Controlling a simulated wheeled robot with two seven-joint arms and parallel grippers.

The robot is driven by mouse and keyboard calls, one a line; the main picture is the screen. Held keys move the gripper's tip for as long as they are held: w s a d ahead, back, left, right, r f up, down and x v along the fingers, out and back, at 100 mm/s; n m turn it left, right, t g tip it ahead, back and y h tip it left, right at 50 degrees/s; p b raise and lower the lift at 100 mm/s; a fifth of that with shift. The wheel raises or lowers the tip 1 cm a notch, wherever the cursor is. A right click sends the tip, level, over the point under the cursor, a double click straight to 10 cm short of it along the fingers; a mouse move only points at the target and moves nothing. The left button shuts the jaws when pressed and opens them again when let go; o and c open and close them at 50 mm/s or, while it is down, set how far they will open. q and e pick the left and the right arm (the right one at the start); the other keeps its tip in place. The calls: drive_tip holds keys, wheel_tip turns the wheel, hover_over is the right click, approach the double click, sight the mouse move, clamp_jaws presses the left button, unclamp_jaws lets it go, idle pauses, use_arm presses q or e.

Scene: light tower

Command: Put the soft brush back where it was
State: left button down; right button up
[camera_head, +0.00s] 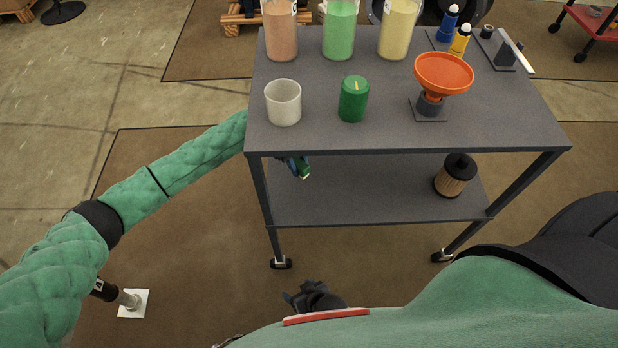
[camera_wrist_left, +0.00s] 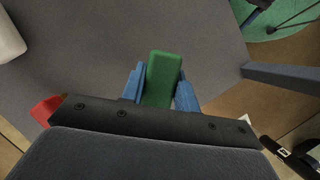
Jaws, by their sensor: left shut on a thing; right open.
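My left gripper (camera_head: 298,166) reaches in under the left front edge of the cart's top, above the lower shelf. Its blue fingers (camera_wrist_left: 158,90) are shut on a green block-like piece (camera_wrist_left: 163,75), which I take to be the soft brush. In the head view only a small green and yellowish end of the brush (camera_head: 305,173) shows below the tabletop edge. No bristles can be made out. My right gripper (camera_head: 314,298) is dark, open and empty, low in front of the cart.
The grey cart top (camera_head: 320,135) holds a white cup (camera_head: 283,102), a green canister (camera_head: 353,98), an orange dish (camera_head: 443,74) and several bottles. A black-topped brown cylinder (camera_head: 455,175) stands on the right of the lower shelf (camera_head: 370,195). The shelf's middle is clear.

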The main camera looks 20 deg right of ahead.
sight(307, 173)
use_arm(q)
drive_tip(key=s, duration=0.1)
drive_tip(key=s+d, duration=0.2)
drive_tip(key=shift+s, duration=0.35)
drive_tip(key=shift+f, duration=1.75)
drive_tip(key=c, duration=1.1)
unclamp_jaws()
drive_tip(key=shift+o, duration=0.2)
